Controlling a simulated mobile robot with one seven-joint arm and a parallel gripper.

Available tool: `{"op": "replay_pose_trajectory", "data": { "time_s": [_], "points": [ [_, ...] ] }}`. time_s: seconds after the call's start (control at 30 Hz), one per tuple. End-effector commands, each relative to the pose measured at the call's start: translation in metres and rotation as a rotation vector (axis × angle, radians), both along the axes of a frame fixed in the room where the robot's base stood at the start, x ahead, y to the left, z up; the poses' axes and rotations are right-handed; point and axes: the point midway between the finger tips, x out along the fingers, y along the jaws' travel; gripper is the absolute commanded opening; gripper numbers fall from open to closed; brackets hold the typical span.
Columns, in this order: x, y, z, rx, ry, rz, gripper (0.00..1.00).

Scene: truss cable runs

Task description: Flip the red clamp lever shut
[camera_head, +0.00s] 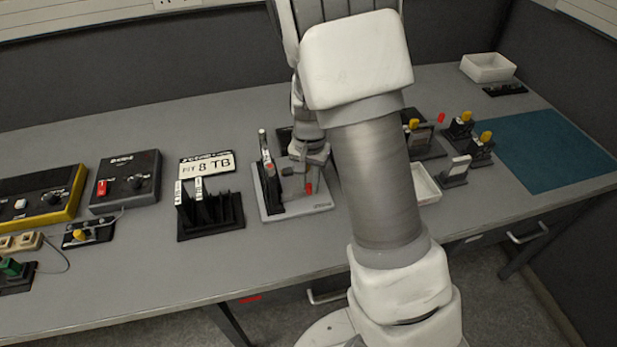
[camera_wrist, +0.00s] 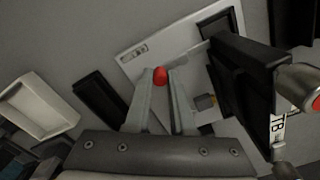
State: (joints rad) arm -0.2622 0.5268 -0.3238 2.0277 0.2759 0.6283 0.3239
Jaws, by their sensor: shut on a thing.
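The red clamp lever shows as a rounded red tip (camera_wrist: 160,76) in the wrist view, between the ends of my two grey fingers. In the head view its red part (camera_head: 309,187) shows just below my gripper (camera_head: 306,172). My gripper also shows in the wrist view (camera_wrist: 163,82), shut on the red tip. The lever belongs to a pale grey plate (camera_head: 300,208) that bears a black upright holder (camera_head: 270,190). The lever's pivot is not clear.
A white tray (camera_head: 425,186) lies to the right, partly behind my arm. Another red-tipped lever (camera_head: 441,117) stands farther right. The front table edge beside the plate is clear.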

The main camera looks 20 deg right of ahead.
Motion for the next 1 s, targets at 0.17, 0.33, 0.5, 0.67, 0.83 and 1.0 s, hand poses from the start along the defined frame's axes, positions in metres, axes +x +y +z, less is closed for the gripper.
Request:
{"op": "replay_pose_trajectory", "data": {
  "time_s": [0.17,0.33,0.5,0.67,0.83,1.0],
  "points": [
    [-0.002,0.0,0.001,-0.001,-0.001,-0.058,0.0],
    [-0.002,0.0,0.0,-0.001,-0.001,-0.059,0.0],
    [-0.002,0.0,0.0,0.0,0.0,-0.058,0.4],
    [-0.002,0.0,0.0,0.0,0.0,-0.057,0.52],
    [-0.002,0.0,0.0,0.0,0.0,-0.057,0.52],
    [-0.001,0.0,0.011,0.001,-0.003,-0.057,0.52]
  ]
}}
